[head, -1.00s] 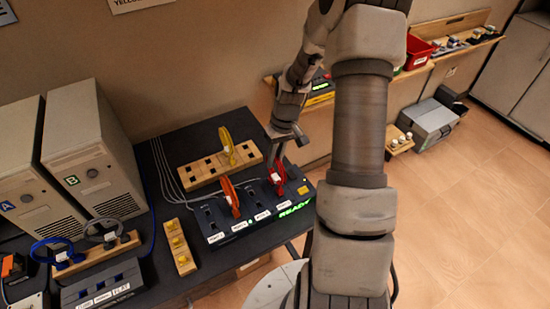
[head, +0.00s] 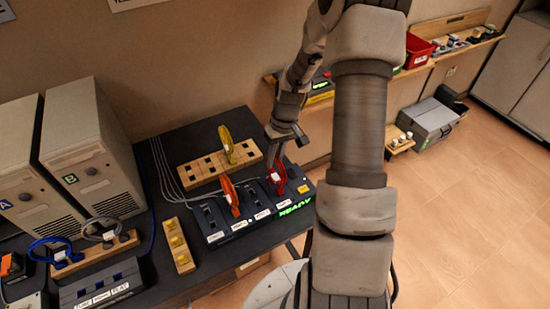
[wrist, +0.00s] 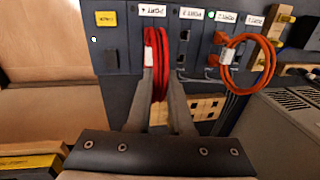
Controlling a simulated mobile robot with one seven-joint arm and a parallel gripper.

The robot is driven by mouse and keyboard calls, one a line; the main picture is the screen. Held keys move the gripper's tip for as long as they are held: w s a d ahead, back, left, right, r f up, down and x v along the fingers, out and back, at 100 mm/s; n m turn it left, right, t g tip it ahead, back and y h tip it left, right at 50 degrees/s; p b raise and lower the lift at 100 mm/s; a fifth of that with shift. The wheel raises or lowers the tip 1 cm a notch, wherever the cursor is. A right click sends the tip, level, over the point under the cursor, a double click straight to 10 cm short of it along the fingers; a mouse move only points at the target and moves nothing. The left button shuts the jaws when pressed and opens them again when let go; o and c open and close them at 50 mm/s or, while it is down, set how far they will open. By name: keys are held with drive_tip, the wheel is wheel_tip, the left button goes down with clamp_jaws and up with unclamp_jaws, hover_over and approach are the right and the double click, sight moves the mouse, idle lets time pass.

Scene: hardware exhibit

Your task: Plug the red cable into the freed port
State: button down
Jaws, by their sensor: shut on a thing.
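The red cable (head: 278,179) is a looped bundle at the right-hand slot of the dark port block (head: 240,238). In the wrist view the red cable (wrist: 155,62) stands below the Port 4 label, between my gripper's fingers. My gripper (wrist: 157,100) is shut on it. It reaches down to the cable from above in the head view (head: 276,160). The fingers hide the cable's lower end, so I cannot tell how fully it is seated. The Port 3 slot (wrist: 184,45) beside it looks empty. An orange cable (wrist: 238,62) sits at Port 2.
A wooden rack (head: 205,170) with a yellow cable (head: 226,145) stands behind the block. A small wooden strip with yellow pieces (head: 178,246) lies to its left. Two beige computer towers (head: 88,150) stand at the left. A green READY sign glows on the block's front.

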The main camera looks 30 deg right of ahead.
drive_tip(key=shift+f, duration=0.1)
idle(0.3)
drive_tip(key=shift+c, duration=0.5)
unclamp_jaws()
idle(0.4)
wheel_tip(320, 180, up, 7)
drive_tip(key=d+p, duration=0.1)
drive_tip(key=p, duration=0.4)
drive_tip(key=shift+d+r, duration=0.2)
drive_tip(key=shift+r, duration=0.1)
idle(0.6)
